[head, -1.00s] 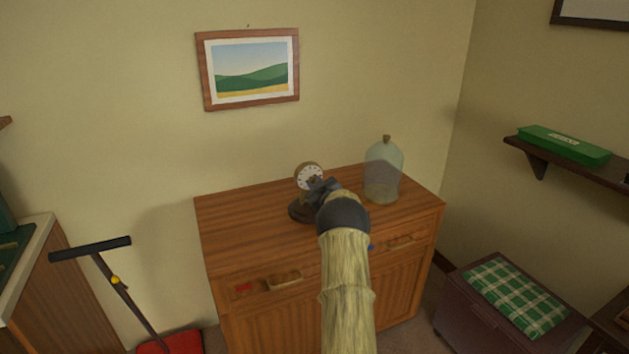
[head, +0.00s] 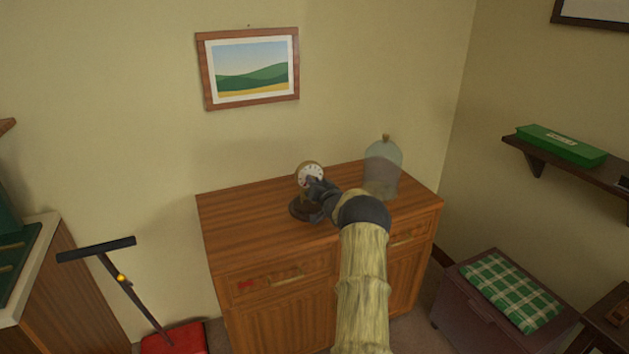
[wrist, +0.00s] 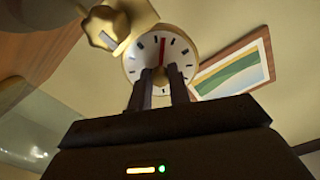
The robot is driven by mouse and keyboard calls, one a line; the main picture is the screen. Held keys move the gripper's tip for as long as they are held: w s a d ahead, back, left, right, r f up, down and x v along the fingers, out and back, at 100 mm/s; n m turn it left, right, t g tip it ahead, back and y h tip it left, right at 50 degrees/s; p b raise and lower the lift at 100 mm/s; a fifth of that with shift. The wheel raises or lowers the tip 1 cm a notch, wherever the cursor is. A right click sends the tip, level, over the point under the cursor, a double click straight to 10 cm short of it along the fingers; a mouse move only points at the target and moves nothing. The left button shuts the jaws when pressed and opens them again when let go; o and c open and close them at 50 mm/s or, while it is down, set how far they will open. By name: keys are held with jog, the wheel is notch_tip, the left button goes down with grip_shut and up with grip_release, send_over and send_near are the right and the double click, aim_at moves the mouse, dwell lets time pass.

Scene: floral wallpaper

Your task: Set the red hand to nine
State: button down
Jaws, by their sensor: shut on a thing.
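The exact contact is hidden. In the head view my gripper (head: 316,187) covers the lower dial.
A glass bell jar (head: 382,167) with a knob stands to the right on the cabinet (head: 240,215). A brass knob-like part (wrist: 105,28) shows beside the dial in the wrist view. The cabinet's left top is clear. A framed landscape (head: 249,68) hangs behind.

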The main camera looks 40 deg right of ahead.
jog(key=m, duration=0.2)
jog(key=m+p, duration=0.1)
jog(key=m, duration=0.1)
jog(key=shift+f+m, duration=0.2)
jog(key=shift+m, duration=0.1)
jog(key=m, duration=0.4)
jog(key=shift+a+m, duration=0.1)
jog(key=shift+m, duration=0.3)
jog(key=c, duration=1.3)
grip_release()
jog(key=shift+r, duration=0.1)
jog(key=shift+s, duration=0.15)
jog(key=b+v, duration=0.1)
jog(key=v, duration=1.6)
